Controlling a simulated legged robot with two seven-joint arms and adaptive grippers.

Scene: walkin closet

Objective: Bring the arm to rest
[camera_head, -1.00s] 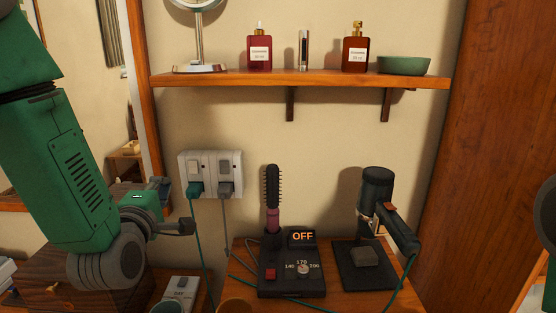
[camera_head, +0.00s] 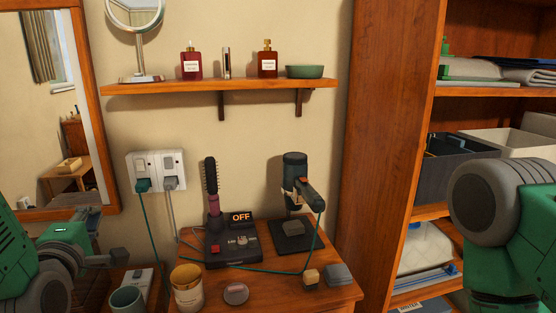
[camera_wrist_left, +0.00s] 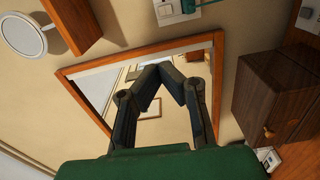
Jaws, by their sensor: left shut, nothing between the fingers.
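My left arm comes in at the lower left of the head view, and its gripper (camera_head: 118,259) is at the left of the wooden table (camera_head: 340,292). In the left wrist view the two dark fingers (camera_wrist_left: 163,72) meet at their tips with nothing between them, in front of the framed mirror. My right arm (camera_head: 500,215) shows as a grey joint and green link at the right edge. Its gripper is outside the picture.
The table holds a hot brush (camera_head: 211,190) on a base reading OFF, a dark stand with a hair tool (camera_head: 297,180), and a candle jar (camera_head: 187,287). Above is a wall shelf (camera_head: 210,87) with bottles. A wooden cabinet (camera_head: 385,120) stands right. Cords hang from the outlet (camera_head: 157,170).

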